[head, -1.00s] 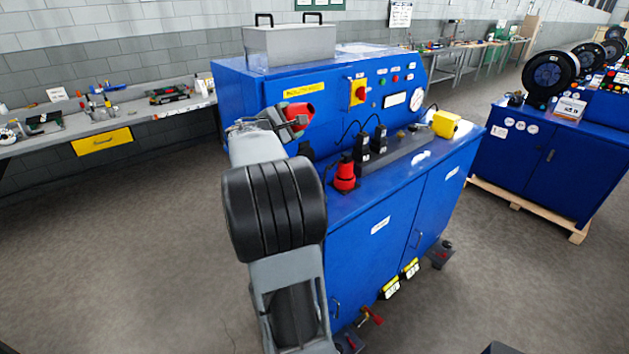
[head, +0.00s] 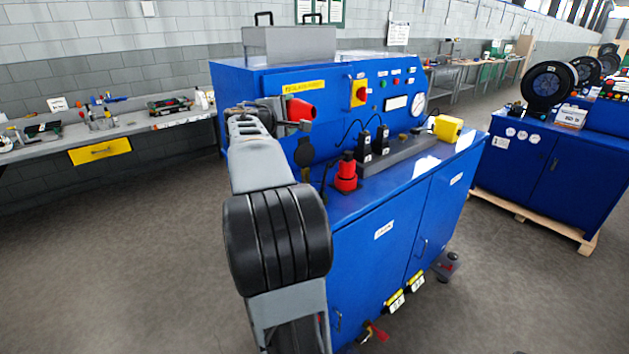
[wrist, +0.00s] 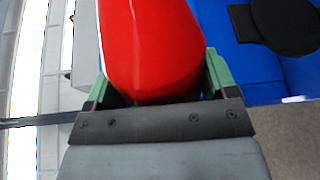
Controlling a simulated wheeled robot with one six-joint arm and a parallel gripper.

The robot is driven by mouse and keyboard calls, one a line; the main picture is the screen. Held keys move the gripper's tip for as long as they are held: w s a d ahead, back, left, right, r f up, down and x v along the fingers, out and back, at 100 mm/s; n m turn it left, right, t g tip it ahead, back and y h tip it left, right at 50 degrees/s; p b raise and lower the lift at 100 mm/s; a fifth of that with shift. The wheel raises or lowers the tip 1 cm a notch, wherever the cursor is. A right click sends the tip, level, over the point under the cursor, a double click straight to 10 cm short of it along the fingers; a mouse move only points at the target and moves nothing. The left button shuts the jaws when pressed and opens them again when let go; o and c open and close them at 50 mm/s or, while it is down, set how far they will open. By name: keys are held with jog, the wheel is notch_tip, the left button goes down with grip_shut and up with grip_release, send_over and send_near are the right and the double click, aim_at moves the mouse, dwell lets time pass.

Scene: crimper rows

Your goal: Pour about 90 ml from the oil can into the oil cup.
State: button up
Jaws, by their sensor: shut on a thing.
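My gripper (head: 278,118) is shut on a red can (head: 299,110), which I take to be the oil can. In the head view the can lies tilted to the side, high in front of the blue machine, with its dark end to the right. In the wrist view the can (wrist: 152,45) sits between the green finger pads of my gripper (wrist: 158,85). I cannot tell which thing is the oil cup. No liquid stream shows.
The blue machine (head: 385,240) carries black plugs with cables (head: 372,147), a yellow box (head: 448,128) and a gauge (head: 418,104). A grey box (head: 290,45) sits on top. A bench (head: 150,124) runs along the left wall. Floor at left is clear.

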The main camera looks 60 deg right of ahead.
jog(key=shift+f+m+b, duration=0.2)
jog(key=shift+m+b, duration=0.6)
jog(key=shift+b, duration=0.45)
jog(key=shift+s+r+t, duration=0.1)
jog(key=shift+r+t, duration=0.15)
jog(key=shift+t, duration=0.05)
jog(key=shift+w+a+m, duration=0.1)
jog(key=shift+w+m, duration=0.15)
jog(key=shift+m, duration=0.05)
jog(key=shift+w+a+r+b, duration=0.2)
jog(key=shift+w+b, duration=0.15)
jog(key=shift+w, duration=0.15)
jog(key=shift+w, duration=0.15)
jog(key=shift+r+m, duration=0.15)
jog(key=shift+m, duration=0.25)
dwell(0.8)
jog(key=shift+m+b, duration=0.3)
jog(key=shift+b, duration=0.45)
